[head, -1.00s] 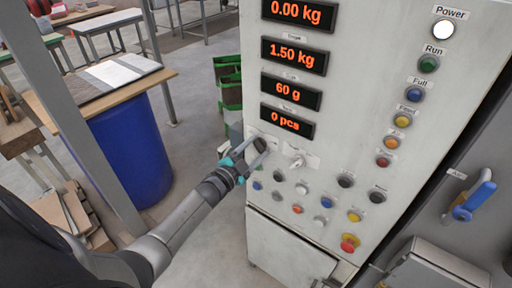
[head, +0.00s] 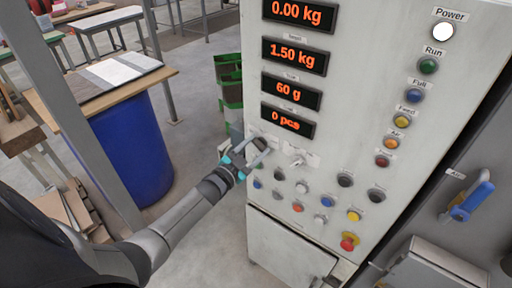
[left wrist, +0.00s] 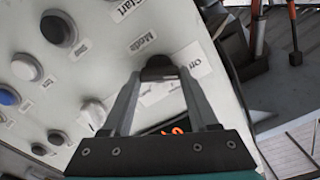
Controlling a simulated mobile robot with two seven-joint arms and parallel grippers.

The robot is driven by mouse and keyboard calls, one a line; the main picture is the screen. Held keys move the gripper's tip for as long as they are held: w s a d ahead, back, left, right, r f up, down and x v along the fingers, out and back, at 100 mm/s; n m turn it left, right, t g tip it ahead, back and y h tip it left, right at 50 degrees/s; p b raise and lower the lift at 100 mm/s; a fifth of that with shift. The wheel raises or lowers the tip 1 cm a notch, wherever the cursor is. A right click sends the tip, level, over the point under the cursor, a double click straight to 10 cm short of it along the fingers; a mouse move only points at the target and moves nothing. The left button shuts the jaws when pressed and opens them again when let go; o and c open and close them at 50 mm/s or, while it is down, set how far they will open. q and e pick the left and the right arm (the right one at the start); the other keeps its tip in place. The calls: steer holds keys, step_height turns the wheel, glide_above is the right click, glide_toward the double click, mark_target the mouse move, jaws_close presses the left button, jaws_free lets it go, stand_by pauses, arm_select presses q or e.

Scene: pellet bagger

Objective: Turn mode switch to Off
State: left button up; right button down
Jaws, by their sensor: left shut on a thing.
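The mode switch is a dark knob (left wrist: 158,68) on the pale control panel (left wrist: 100,25). The labels "Mode" and "Off" show beside it in the left wrist view. My left gripper (left wrist: 160,82) is shut on this knob, one finger on each side. In the head view my left gripper (head: 258,148) reaches the panel's left edge, just below the "0 pcs" display (head: 287,121). The fingers partly hide the knob there, so its exact pointing direction is unclear. My right gripper is not in view.
A white knob (head: 298,161) sits just right of the gripped one. Several push buttons and a red emergency stop (head: 348,241) lie below. Status lamps run down the panel's right side, with the Power lamp (head: 443,31) lit white. A blue barrel (head: 130,150) stands left.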

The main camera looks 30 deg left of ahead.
arm_select(q)
steer(key=o, duration=1.4)
steer(key=shift+s, duration=0.1)
steer(key=s, duration=1)
steer(key=s+a, duration=0.1)
steer(key=s, duration=0.4)
steer(key=shift+a, duration=0.1)
steer(key=s+d+f+n+g+y+b, duration=0.1)
steer(key=s+d+f+g+b, duration=0.2)
steer(key=f, duration=0.9)
steer(key=s+f+n+g+b, duration=0.25)
steer(key=s+f+b, duration=0.2)
steer(key=f, duration=0.75)
steer(key=s+d+f+n+g+y+b, duration=0.1)
steer(key=s+d+f+g+b, duration=0.2)
steer(key=f, duration=0.9)
steer(key=s+d+f+g+b, duration=0.2)
steer(key=s+f, duration=0.4)
steer(key=s, duration=0.1)
steer(key=s+d+f+g+b, duration=0.3)
steer(key=s+f, duration=0.4)
steer(key=s, duration=0.1)
steer(key=s+d+f+g+b, duration=0.3)
steer(key=s+f, duration=0.4)
steer(key=s, duration=0.1)
steer(key=shift+s+f+g, duration=0.1)
steer(key=shift+f+g, duration=0.05)
steer(key=shift+g, duration=0.1)
